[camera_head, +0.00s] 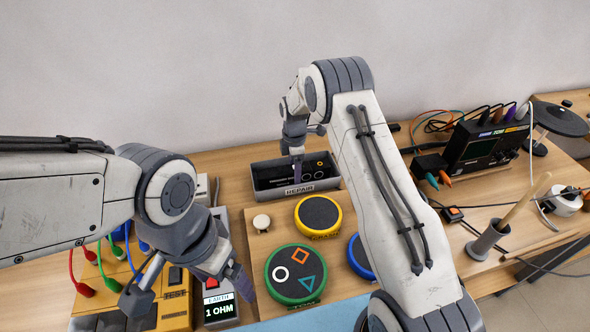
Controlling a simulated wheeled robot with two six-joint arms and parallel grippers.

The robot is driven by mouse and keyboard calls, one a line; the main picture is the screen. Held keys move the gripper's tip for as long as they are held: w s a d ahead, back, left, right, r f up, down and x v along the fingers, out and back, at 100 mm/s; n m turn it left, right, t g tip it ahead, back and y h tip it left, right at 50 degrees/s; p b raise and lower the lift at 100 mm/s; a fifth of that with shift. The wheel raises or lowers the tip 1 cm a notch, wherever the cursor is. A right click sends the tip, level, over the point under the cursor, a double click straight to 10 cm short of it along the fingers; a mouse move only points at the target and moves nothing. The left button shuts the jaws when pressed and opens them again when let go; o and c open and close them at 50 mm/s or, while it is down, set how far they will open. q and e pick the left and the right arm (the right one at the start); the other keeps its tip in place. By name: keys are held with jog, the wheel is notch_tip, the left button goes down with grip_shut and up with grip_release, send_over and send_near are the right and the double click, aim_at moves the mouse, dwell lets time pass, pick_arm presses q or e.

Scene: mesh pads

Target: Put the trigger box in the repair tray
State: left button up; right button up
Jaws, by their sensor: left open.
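The repair tray (325,184) is a dark open tray with a REPAIR label on its front, at the back middle of the table. A dark item with an orange mark and pale rings (320,165) lies inside it; I cannot tell whether this is the trigger box. My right gripper (297,176) points down at the tray, in front of part of its inside. Whether its fingers are open, or hold anything, does not show. My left gripper (243,284) is open at the lower left, beside the green pad, apart from the tray.
Green (296,274), yellow (318,216) and blue (358,257) round pads lie in front of the tray. A meter reading 1 OHM (219,306) and a yellow test unit (172,312) are at left. A black cabled module (485,148) and a grey cup (487,241) stand at right.

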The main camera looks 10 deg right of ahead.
jog(key=shift+r, duration=0.15)
notch_tip(320, 180, up, 11)
jog(key=shift+r+b, duration=0.1)
jog(key=shift+b, duration=0.75)
jog(key=s+a+r+m, duration=0.2)
jog(key=s+a+r, duration=0.3)
jog(key=s, duration=0.4)
jog(key=s+a+r+m, duration=0.3)
jog(key=s+a+r, duration=0.1)
jog(key=s+a, duration=0.45)
jog(key=s+d+f+m+y, duration=0.1)
jog(key=s+m, duration=0.4)
jog(key=s, duration=1.7)
jog(key=shift+d+f+m, duration=0.35)
jog(key=shift+d+m, duration=0.05)
jog(key=shift+d, duration=0.1)
